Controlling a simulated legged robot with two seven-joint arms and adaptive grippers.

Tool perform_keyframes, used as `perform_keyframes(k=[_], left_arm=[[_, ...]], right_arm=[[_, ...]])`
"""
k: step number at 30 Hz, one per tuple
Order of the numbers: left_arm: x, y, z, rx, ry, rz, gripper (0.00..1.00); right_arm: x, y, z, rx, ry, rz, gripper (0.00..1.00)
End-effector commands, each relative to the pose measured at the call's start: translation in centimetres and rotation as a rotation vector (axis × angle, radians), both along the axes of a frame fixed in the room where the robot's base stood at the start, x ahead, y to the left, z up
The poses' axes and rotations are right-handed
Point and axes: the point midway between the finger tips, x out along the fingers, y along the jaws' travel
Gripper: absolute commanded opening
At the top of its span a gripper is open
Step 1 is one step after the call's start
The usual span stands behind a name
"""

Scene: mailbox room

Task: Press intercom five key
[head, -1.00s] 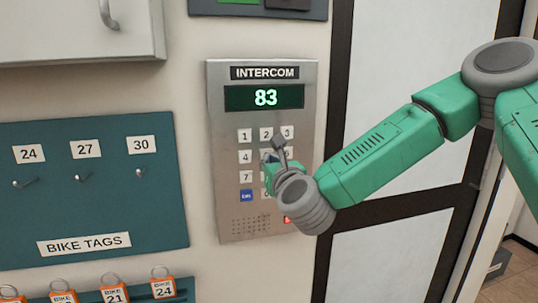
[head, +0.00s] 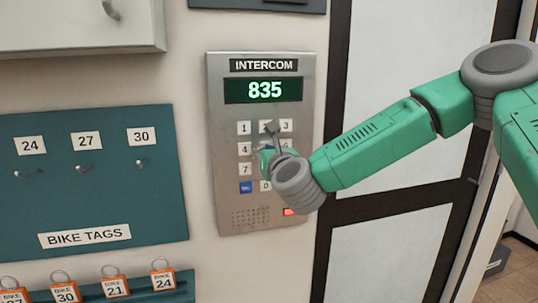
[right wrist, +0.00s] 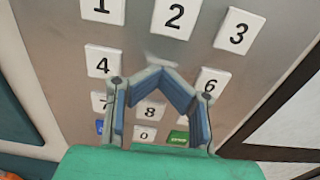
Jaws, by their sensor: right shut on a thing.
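The intercom (head: 223,120) is a grey metal wall panel. Its display (head: 263,90) reads 835 in green. White number keys sit below, among them the four key (head: 244,149). My right gripper (head: 264,153) is at the middle of the keypad, its fingers covering the five key in the head view. In the right wrist view my right gripper (right wrist: 160,72) has its blue-lined fingertips together at the five key (right wrist: 163,62), of which only a thin white top edge shows. The six key (right wrist: 211,82) is just right of the fingers. My left gripper is not in view.
A teal bike tags board (head: 90,200) with hooks is on the wall at left, with orange tags (head: 115,287) below it. A pale cabinet (head: 70,25) is at upper left. A dark-framed door (head: 385,240) stands right of the intercom, behind my right arm.

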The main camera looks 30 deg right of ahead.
Motion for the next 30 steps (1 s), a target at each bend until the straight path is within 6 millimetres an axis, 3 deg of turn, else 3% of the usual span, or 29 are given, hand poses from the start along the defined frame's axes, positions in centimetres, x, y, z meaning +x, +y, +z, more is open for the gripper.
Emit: perform_keyframes(k=[8, 21, 30], left_arm=[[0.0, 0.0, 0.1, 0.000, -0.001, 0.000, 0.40], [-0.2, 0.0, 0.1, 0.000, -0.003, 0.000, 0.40], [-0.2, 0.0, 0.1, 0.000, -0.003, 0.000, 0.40]], right_arm=[[-0.4, -0.1, 0.4, 0.001, -0.008, -0.006, 0.00], [-6.9, 1.7, 0.3, 0.000, -0.006, -0.001, 0.00], [-8.3, 2.0, 0.3, -0.002, -0.007, -0.003, 0.00]])
